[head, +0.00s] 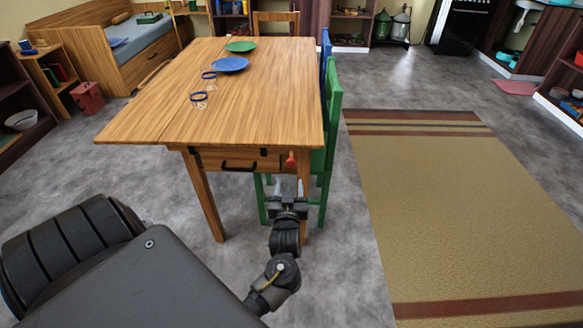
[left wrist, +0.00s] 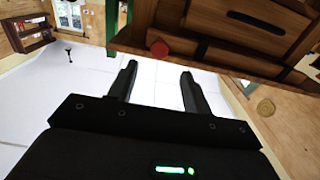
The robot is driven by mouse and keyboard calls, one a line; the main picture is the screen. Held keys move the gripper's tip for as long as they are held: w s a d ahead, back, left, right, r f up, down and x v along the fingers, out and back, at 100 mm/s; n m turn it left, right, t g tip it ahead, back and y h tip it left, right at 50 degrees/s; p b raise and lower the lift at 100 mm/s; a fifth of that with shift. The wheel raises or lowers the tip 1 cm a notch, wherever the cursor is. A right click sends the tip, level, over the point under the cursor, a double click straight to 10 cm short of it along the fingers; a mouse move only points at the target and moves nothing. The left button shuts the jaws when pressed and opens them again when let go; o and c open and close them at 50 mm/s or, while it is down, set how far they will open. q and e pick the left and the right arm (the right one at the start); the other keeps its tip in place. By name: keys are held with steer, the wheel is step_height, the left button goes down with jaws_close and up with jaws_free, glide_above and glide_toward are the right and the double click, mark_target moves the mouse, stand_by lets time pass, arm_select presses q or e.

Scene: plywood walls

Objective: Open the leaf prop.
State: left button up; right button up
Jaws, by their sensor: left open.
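The wooden table (head: 178,100) stands ahead, with a drawer and black handle (head: 238,168) under its near edge. A small red knob (head: 290,158) sits at the right end of that front; I cannot tell for sure which part is the leaf prop. In the left wrist view the red knob (left wrist: 159,48) shows on the table's wooden front, beyond the fingertips and above the gap between them. My left gripper (head: 288,188) is just below the knob in the head view, open and empty. Its two dark fingers (left wrist: 160,68) are apart and touch nothing. My right gripper is not in view.
A green chair (head: 331,120) and a blue chair (head: 325,58) stand along the table's right side, the green one close to my gripper. A tan rug (head: 460,210) covers the right floor.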

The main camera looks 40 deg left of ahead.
mark_target(291, 165)
arm_select(q)
steer(key=x, duration=1.1)
steer(key=shift+b, duration=0.3)
steer(key=shift+s, duration=0.1)
steer(key=shift+d, duration=0.1)
jaws_close()
steer(key=shift+d+f, duration=0.1)
